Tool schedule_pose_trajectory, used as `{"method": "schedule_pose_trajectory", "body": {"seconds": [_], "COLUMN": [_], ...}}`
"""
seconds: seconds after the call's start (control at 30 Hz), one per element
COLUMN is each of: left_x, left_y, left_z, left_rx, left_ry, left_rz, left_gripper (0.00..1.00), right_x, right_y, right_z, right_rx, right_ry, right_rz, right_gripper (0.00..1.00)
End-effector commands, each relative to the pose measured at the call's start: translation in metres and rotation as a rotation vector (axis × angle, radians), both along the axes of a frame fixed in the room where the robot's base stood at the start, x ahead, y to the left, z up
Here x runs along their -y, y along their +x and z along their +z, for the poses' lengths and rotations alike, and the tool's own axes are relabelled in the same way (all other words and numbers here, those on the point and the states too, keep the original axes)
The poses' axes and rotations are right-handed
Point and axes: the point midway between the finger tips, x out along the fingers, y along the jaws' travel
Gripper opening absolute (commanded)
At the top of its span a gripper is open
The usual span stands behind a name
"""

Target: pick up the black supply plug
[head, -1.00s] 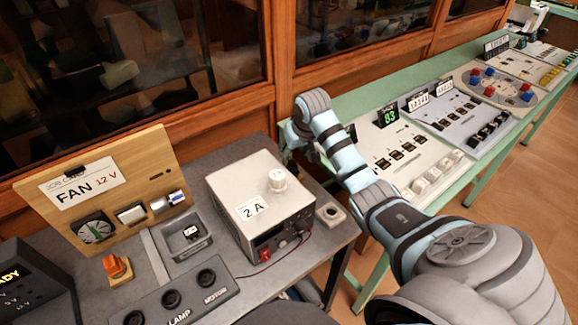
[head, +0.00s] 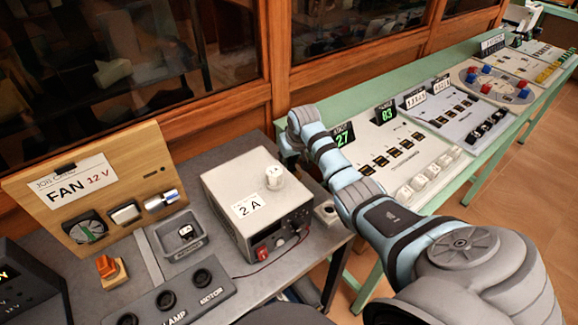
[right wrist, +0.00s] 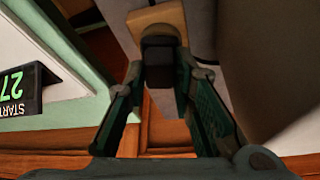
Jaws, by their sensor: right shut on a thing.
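In the right wrist view my right gripper (right wrist: 160,82) is shut on the black supply plug (right wrist: 160,54), a dark block between its two fingertips. A tan block (right wrist: 156,16) shows just beyond the plug; I cannot tell whether they touch. In the head view my right arm reaches to the back right of the power supply marked "2 A" (head: 247,180). Its gripper and the plug are mostly hidden there. My left gripper is not in view.
The supply's pale side (right wrist: 275,70) is close on the right in the wrist view. A "27" sign (head: 342,135) stands beside my forearm on the green bench. A grey tray (head: 181,237), a FAN board (head: 70,187) and a socket strip (head: 172,300) are at left.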

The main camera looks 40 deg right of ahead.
Motion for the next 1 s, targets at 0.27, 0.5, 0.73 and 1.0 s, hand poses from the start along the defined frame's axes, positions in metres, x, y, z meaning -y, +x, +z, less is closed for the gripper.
{"method": "schedule_pose_trajectory", "body": {"seconds": [0.27,0.5,0.73,1.0], "left_x": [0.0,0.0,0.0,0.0], "left_y": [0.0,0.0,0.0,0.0], "left_z": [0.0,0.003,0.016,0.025], "left_rx": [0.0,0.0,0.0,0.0], "left_ry": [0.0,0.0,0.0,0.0], "left_rz": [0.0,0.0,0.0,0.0], "left_gripper": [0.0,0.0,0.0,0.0], "right_x": [-0.001,-0.001,0.0,-0.001], "right_y": [-0.001,0.0,0.001,0.001], "right_z": [-0.002,0.011,0.075,0.17], "right_rx": [-0.005,-0.002,0.003,0.003], "right_ry": [0.002,0.001,0.001,0.002], "right_rz": [0.0,0.0,0.001,0.001], "right_gripper": [0.0,0.0,0.0,0.0]}}
